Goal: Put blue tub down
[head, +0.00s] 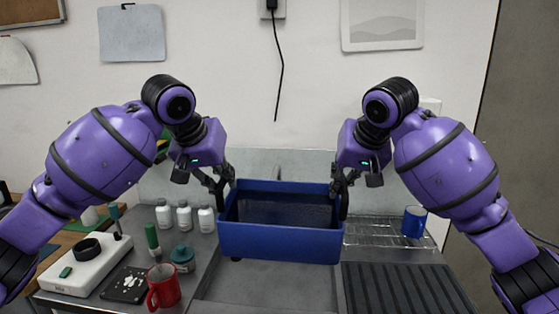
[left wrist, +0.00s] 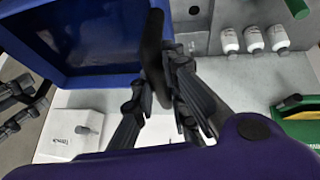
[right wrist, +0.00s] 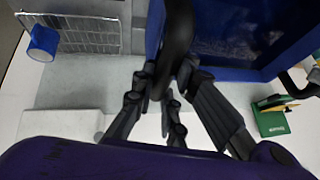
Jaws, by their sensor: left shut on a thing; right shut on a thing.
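The blue tub (head: 280,243) hangs level between my two grippers in the head view, above the sink area, and looks empty inside. My left gripper (head: 222,185) is shut on the dark handle at the tub's left end. My right gripper (head: 341,187) is shut on the dark handle at its right end. The tub also shows in the left wrist view (left wrist: 95,72) and in the right wrist view (right wrist: 225,66), each with a gripper closed around a black handle. The tub hides part of the sink behind and below it.
A red mug (head: 163,287), a teal jar (head: 182,258) and several white bottles (head: 184,217) stand on the left counter. A white device (head: 86,263) is at far left. A blue cup (head: 414,221) stands on the wire rack (head: 375,232) at right. A ribbed dark mat (head: 405,290) lies in front.

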